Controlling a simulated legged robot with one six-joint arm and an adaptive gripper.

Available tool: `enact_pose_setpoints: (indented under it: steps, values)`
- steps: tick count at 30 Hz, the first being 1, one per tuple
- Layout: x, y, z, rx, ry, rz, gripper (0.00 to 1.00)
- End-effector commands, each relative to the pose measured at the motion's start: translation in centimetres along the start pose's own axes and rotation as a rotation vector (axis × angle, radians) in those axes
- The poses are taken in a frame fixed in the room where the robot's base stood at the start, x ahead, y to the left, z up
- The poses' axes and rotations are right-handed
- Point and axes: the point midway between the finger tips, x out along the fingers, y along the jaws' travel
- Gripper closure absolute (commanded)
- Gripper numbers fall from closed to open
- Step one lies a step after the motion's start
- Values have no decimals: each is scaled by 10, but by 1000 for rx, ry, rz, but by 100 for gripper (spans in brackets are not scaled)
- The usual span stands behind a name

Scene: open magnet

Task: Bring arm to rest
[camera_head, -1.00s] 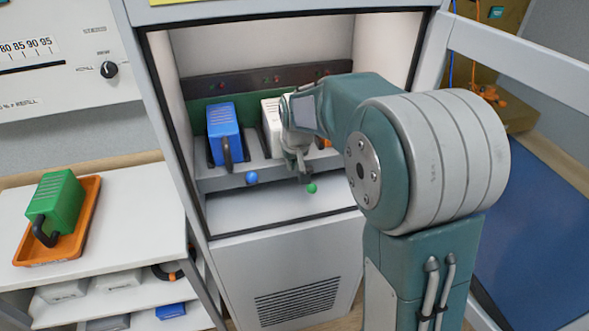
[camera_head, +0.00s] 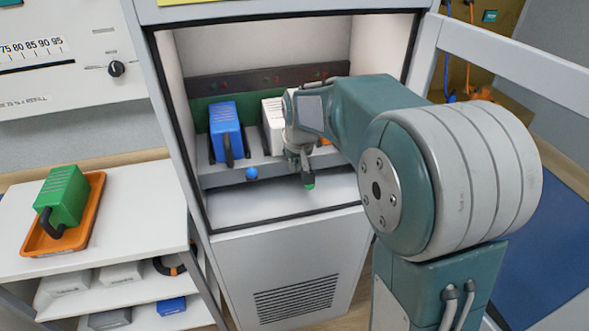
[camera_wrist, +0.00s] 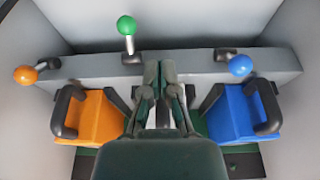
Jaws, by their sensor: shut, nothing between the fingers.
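My gripper (camera_head: 304,172) is inside the open cabinet, in front of the white block (camera_head: 272,122). In the wrist view my gripper (camera_wrist: 164,72) has its fingers together, with nothing between them. The blue block (camera_head: 225,130) with a black handle stands to the left of it in the head view, and on the right in the wrist view (camera_wrist: 232,112). An orange block (camera_wrist: 95,115) with a black handle shows on the left of the wrist view. My arm and gripper hide most of the white and orange blocks in the head view.
Knobbed levers line the cabinet ledge: blue (camera_wrist: 241,65), green (camera_wrist: 126,25) and orange (camera_wrist: 26,74). The open cabinet door frame (camera_head: 510,58) is at the right. A green block (camera_head: 62,196) sits in an orange tray (camera_head: 97,190) on the left shelf unit.

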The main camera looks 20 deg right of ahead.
Motion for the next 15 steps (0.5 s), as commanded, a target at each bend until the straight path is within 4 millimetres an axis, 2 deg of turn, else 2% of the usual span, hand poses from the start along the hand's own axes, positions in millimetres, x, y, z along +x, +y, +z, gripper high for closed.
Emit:
enact_pose_setpoints:
  steps: [9,15]
  values:
    - [-52,0,-1,0,5,0,100]
    - [-70,0,0,0,2,0,100]
